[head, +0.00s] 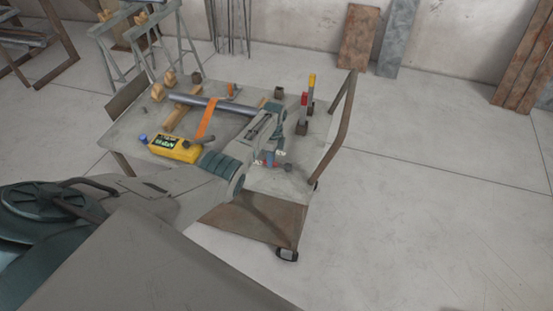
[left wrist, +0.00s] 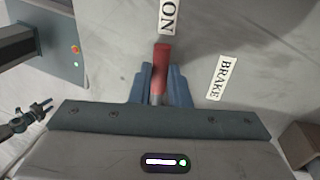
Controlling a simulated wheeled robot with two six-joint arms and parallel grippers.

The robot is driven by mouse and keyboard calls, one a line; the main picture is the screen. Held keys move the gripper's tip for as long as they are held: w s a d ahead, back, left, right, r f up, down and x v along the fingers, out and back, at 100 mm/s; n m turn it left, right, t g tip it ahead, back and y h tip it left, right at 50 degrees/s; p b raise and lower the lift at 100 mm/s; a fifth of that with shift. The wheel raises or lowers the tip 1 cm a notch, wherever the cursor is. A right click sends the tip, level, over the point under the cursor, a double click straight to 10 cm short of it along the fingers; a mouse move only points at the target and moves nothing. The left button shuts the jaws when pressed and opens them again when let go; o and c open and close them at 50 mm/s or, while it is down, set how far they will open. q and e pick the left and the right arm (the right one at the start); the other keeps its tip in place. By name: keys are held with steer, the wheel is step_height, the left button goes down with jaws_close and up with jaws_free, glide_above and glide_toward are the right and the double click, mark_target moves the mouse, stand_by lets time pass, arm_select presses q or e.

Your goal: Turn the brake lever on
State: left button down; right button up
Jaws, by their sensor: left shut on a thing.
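The brake lever has a red grip (left wrist: 161,58) and lies between the two blue fingers of my left gripper (left wrist: 158,85) in the left wrist view. My left gripper is shut on it, and the lever's red end sticks out past the fingertips. The white ON label (left wrist: 170,16) is just beyond that end. The white BRAKE label (left wrist: 220,78) is to the right of the lever. In the head view my left gripper (head: 269,159) is low over the right part of the cart top, and the arm hides much of the lever. My right gripper is not in view.
The cart (head: 262,225) carries a yellow box (head: 175,148) with a display, a grey pipe (head: 228,106), an orange strap (head: 206,119) and upright red-ended (head: 303,99) and yellow-ended (head: 312,79) pieces. A bent handle (head: 342,125) rises at its right. The floor to the right is clear.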

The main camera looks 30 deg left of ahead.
arm_select(q)
steer(key=shift+w, duration=0.1)
stand_by(0.4)
steer(key=c, duration=1.4)
jaws_free()
steer(key=shift+o, duration=0.2)
step_height(320, 180, up, 11)
steer(key=w+b, duration=0.1)
steer(key=w, duration=0.1)
steer(key=shift+a+f, duration=0.2)
